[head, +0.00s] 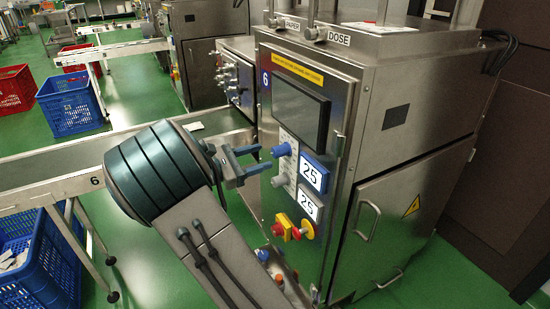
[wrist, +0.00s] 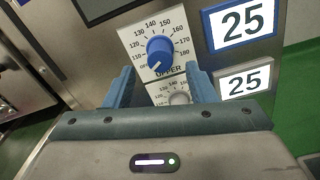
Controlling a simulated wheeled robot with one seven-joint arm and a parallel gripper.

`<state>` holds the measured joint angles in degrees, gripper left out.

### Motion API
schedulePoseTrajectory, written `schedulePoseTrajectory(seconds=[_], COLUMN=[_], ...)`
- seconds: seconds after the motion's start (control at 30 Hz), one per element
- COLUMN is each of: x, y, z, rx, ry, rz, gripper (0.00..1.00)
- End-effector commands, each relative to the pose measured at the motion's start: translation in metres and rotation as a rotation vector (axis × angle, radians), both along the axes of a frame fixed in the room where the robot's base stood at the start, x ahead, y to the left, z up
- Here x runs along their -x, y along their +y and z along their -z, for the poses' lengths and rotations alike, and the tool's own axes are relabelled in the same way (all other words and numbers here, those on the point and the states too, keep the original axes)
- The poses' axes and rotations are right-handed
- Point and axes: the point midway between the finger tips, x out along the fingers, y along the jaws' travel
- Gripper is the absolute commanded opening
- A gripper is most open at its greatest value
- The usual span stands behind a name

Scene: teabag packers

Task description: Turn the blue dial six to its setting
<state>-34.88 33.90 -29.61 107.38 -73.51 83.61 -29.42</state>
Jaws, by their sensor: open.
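The blue dial (head: 281,150) sticks out of the front panel of machine 6, left of a blue-framed 25 sign. In the wrist view the blue dial (wrist: 160,49) sits on a white scale plate marked UPPER, with numbers from about 110 to 180. Its pale pointer mark faces lower left, below the low end of the numbers. My gripper (head: 262,160) is open and empty, its two blue fingers pointing at the panel just short of the dial. In the wrist view my gripper (wrist: 159,82) has its fingers apart, with the dial showing between and beyond them.
A grey dial (wrist: 180,98) sits below the blue one, partly hidden by my gripper. A red and yellow emergency stop (head: 280,228) and a yellow-red switch (head: 303,230) are lower on the panel. A conveyor (head: 130,155) runs to the left. A dark screen (head: 300,112) is above.

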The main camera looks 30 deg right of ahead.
Motion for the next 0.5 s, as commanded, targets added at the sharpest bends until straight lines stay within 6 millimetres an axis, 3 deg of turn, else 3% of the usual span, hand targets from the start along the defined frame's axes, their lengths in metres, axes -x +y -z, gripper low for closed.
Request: schedulePoseTrajectory(seconds=[0.2, 0.5], x=[-0.001, -0.002], y=[-0.039, -0.056], z=[0.002, 0.0], rx=[-0.001, -0.001], ry=[-0.002, -0.001], rz=[0.003, 0.0], gripper=[0.51, 0.51])
